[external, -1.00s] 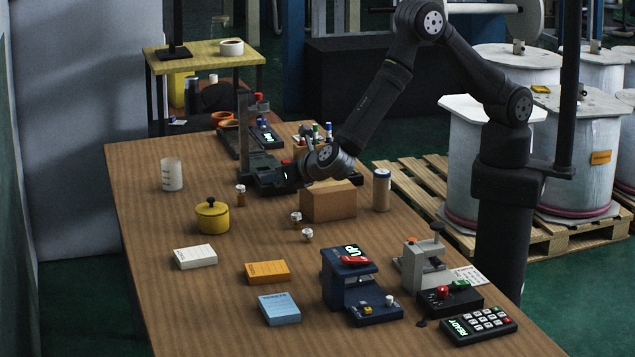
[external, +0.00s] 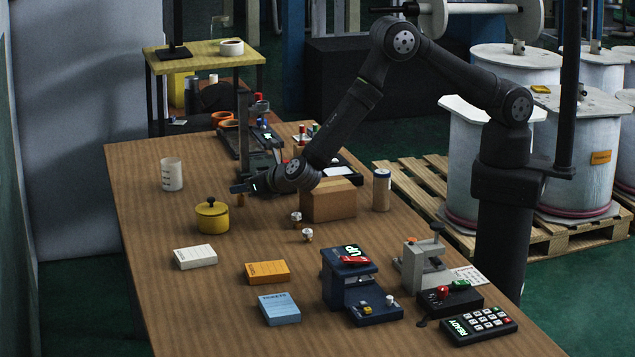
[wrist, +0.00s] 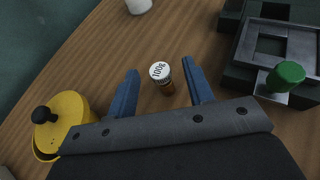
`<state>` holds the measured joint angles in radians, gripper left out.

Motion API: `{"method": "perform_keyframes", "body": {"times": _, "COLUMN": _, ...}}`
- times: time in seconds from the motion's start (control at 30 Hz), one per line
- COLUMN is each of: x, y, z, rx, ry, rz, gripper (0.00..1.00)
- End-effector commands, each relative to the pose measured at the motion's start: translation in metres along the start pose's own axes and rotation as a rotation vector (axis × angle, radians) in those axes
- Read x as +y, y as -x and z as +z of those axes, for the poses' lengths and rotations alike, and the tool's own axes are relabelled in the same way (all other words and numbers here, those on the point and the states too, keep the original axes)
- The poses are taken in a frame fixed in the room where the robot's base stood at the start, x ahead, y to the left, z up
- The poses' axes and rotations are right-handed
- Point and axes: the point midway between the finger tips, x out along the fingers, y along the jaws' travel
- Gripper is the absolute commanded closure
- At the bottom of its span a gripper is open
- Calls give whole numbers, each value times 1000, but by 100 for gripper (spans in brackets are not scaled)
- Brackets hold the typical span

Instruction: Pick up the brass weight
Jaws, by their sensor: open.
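A small brass-brown weight with a white top marked 100g (wrist: 161,74) stands upright on the wooden table in the wrist view. My gripper (wrist: 160,70) is open, with its two blue fingers on either side of the weight and visible gaps to it. Two other small white-topped pieces stand nearer the camera, one (external: 296,218) just behind the other (external: 308,235).
The yellow lidded pot (external: 212,217) is close; it also shows in the wrist view (wrist: 72,112). A white beaker (external: 172,174) stands farther left. A cardboard box (external: 328,203) is under my forearm. A dark fixture with a green knob (wrist: 287,74) lies right in the wrist view.

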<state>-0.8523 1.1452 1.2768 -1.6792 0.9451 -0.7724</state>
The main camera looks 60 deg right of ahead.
Motion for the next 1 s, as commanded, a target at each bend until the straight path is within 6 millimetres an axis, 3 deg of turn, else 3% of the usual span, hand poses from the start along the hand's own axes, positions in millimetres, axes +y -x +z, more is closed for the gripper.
{"method": "perform_keyframes", "body": {"times": 0.3, "x": 0, "y": -43, "z": -6, "rx": 0, "ry": -1, "rz": 0, "gripper": 53}}
{"method": "perform_keyframes", "body": {"times": 0.57, "x": 1, "y": -46, "z": -6, "rx": -1, "ry": 0, "rz": 1, "gripper": 53}}
{"method": "perform_keyframes", "body": {"times": 0.83, "x": 0, "y": -46, "z": -6, "rx": -1, "ry": 0, "rz": 1, "gripper": 100}}
{"method": "perform_keyframes", "body": {"times": 1.0, "x": 1, "y": -46, "z": -6, "rx": -1, "ry": -1, "rz": 1, "gripper": 100}}
